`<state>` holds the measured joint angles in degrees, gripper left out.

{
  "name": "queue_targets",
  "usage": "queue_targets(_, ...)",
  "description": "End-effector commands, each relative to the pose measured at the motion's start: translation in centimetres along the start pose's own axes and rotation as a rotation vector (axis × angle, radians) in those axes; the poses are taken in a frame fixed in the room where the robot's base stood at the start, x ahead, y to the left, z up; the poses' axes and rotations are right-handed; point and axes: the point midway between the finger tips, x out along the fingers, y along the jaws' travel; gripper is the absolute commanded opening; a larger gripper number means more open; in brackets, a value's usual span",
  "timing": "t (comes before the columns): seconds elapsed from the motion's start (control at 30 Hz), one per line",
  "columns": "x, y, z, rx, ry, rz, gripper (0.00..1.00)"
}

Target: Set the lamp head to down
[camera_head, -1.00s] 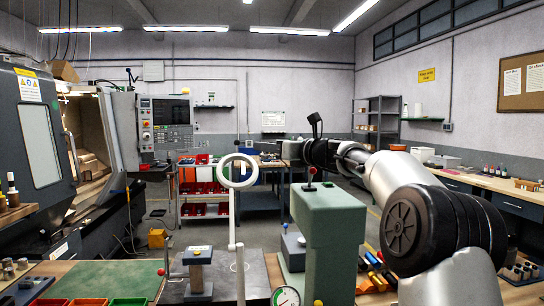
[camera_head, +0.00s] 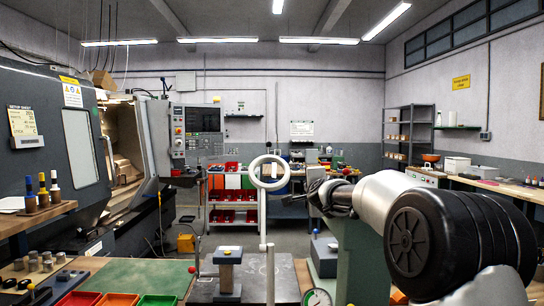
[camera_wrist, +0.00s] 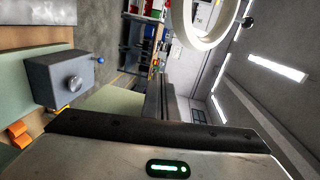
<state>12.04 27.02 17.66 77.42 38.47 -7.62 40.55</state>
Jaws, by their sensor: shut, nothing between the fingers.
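The lamp head is a white ring (camera_head: 269,172) on top of a thin white post (camera_head: 262,225), in the middle of the head view. Its open face shows toward the head camera. In the wrist view part of the ring (camera_wrist: 205,40) shows large at the top, cut off by the picture edge. My gripper (camera_head: 314,190) is to the right of the ring in the head view and looks apart from it. Its fingers (camera_wrist: 160,98) also show in the wrist view, shut and empty, below the ring in the picture.
A green pedestal (camera_head: 362,255) stands under my arm. A grey box with a knob (camera_wrist: 70,78) shows in the wrist view. A small block stand (camera_head: 228,270) is left of the post, and a dial gauge (camera_head: 317,297) is in front. A lathe (camera_head: 60,150) stands left.

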Motion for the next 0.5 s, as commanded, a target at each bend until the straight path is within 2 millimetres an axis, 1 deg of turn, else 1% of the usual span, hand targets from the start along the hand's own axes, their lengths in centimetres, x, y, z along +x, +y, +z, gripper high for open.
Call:
queue_targets(0.03,0.2,0.6,0.3,-0.171,0.048,-0.049,0.0)
queue_targets(0.07,0.2,0.3,0.4,-0.282,0.081,-0.086,0.0)
queue_targets(0.1,0.0,-0.3,0.8,-0.43,0.125,-0.138,0.0)
queue_targets(0.17,-0.6,-1.4,1.8,-0.641,0.19,-0.22,0.0)
queue_targets(0.2,-1.1,-2.1,2.7,-0.773,0.234,-0.277,0.0)
queue_targets(0.27,-2.2,-3.2,4.4,-0.95,0.297,-0.363,0.0)
queue_targets(0.3,-2.9,-3.9,5.6,-1.052,0.338,-0.418,0.0)
queue_targets(0.4,-4.8,-5.2,8.2,-1.245,0.428,-0.535,0.0)
queue_targets(0.5,-6.2,-5.9,9.9,-1.346,0.485,-0.607,0.0)
